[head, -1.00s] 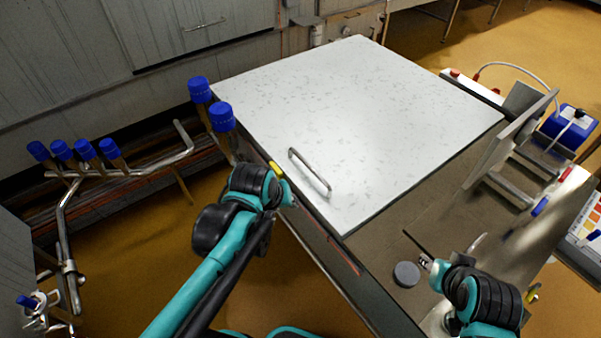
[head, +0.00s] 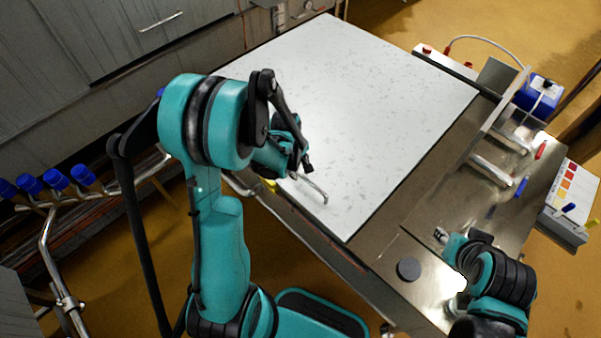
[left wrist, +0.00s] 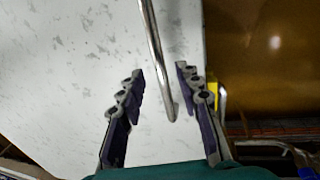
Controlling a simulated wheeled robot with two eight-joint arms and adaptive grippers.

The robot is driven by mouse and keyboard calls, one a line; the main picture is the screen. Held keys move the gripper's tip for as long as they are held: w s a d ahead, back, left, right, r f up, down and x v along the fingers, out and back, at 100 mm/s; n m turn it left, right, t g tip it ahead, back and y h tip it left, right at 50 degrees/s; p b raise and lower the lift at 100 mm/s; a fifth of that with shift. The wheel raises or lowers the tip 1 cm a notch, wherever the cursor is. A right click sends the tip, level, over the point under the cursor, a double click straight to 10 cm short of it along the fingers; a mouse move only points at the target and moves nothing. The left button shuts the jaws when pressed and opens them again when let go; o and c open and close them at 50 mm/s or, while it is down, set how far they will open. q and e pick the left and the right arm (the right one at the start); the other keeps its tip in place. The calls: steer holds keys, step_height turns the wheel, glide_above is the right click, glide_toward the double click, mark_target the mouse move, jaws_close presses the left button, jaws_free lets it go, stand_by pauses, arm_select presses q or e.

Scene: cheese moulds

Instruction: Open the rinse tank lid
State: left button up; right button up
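The rinse tank lid (head: 370,100) is a white speckled slab lying flat and closed on the bench. Its metal bar handle (head: 316,189) is near the front left edge, with its far part hidden behind my left gripper (head: 302,160). In the left wrist view, my left gripper (left wrist: 160,82) is open. Its two dark fingers are apart, on either side of the handle (left wrist: 156,50), with gaps on both sides. The lid (left wrist: 60,80) lies behind them. My right gripper (head: 440,236) is over the steel bench, right of the lid; its fingers are too small to read.
A dark round puck (head: 409,269) lies on the steel bench top (head: 440,200). An upright metal plate (head: 495,105), a blue box (head: 538,95) and a colour chart (head: 570,200) stand at the right. Pipes with blue caps (head: 55,180) are at the left.

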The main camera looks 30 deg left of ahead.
arm_select(q)
steer(key=shift+w+f, duration=0.2)
steer(key=shift+f, duration=0.95)
arm_select(e)
steer(key=shift+f, duration=0.3)
arm_select(q)
steer(key=shift+c, duration=0.3)
